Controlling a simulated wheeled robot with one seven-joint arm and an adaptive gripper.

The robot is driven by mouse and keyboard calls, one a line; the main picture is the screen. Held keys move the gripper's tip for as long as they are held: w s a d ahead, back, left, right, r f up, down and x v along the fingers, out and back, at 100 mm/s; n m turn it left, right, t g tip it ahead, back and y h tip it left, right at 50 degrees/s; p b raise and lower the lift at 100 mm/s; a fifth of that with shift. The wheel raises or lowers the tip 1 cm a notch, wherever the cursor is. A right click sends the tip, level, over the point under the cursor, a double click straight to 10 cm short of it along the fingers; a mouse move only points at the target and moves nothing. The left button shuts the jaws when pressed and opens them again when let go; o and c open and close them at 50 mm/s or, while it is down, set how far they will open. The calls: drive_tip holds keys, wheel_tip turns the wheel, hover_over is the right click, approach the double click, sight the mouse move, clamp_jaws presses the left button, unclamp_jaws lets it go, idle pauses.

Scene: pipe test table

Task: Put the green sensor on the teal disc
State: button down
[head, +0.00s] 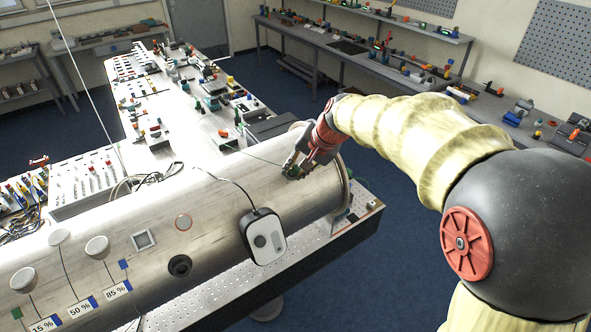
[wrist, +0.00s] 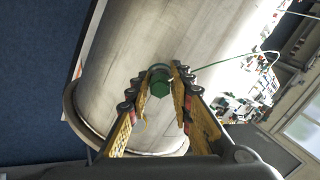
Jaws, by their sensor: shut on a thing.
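The green sensor (wrist: 158,88) is a small hexagonal green piece with a greyish round part at its far end. In the wrist view it sits between the fingertips of my gripper (wrist: 161,80), which is shut on it. In the head view my gripper (head: 297,166) is at the upper surface near the right end of the large metal pipe (head: 225,196), with the green sensor (head: 292,173) at its tips. I cannot tell whether the sensor touches the pipe.
A white box with a cable (head: 265,238) hangs on the pipe's front. A red-ringed disc (head: 183,222), a square frame (head: 143,239), a dark round fitting (head: 179,265) and white caps (head: 97,247) lie further left. A thin cable runs beside my gripper. A flange closes the pipe's right end.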

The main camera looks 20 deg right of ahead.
drive_tip(key=shift+f, duration=0.1)
idle(0.7)
drive_tip(key=c, duration=1.6)
unclamp_jaws()
drive_tip(key=shift+o, duration=0.5)
drive_tip(key=v, duration=1.2)
